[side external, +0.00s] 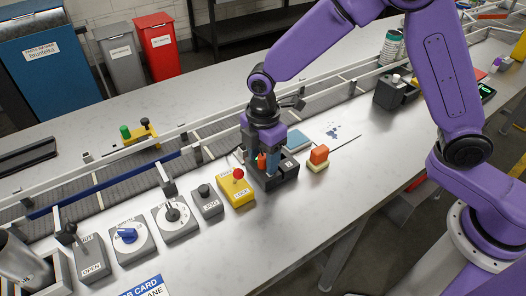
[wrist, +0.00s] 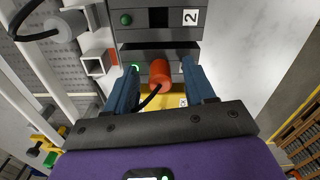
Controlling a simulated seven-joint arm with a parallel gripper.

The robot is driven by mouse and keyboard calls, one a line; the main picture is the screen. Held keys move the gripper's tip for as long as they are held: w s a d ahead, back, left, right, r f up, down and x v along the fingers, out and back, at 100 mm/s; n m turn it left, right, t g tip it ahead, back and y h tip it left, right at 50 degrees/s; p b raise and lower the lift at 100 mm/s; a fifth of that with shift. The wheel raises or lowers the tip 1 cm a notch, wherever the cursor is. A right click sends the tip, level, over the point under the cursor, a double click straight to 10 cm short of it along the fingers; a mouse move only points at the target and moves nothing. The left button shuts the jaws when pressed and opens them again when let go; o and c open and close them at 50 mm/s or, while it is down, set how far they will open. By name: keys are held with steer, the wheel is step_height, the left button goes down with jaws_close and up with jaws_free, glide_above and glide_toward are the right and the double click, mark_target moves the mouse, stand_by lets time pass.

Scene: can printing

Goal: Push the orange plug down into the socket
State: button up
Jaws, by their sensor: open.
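The orange plug (wrist: 160,75) shows between my gripper's fingers in the wrist view, with a black cable running from it. In the side view the plug (side external: 262,161) is partly hidden by the fingers. My gripper (wrist: 160,68) is open, with one blue finger on each side of the plug and visible gaps. It points down over the dark socket block (side external: 282,181). The block also shows in the wrist view (wrist: 157,35), with a "2" label and green round marks. The socket opening under the plug is hidden, and I cannot tell how deep the plug sits.
A yellow box with a red knob (side external: 237,187) stands close to the left of the block. An orange-topped yellow block (side external: 318,157) lies to the right. Several control boxes line the left, including a dial (side external: 174,217). A conveyor (side external: 205,150) runs behind.

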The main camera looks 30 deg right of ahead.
mark_target(263, 156)
step_height(263, 156, up, 18)
steer(key=shift+f, duration=0.25)
stand_by(0.3)
stand_by(0.3)
steer(key=s+d+f+m, duration=0.3)
steer(key=s+d, duration=0.7)
steer(key=s, duration=0.2)
steer(key=s+d+f+m, duration=0.4)
steer(key=s+d, duration=0.5)
steer(key=s, duration=0.4)
steer(key=shift+d+f, duration=0.3)
steer(key=shift+d, duration=0.1)
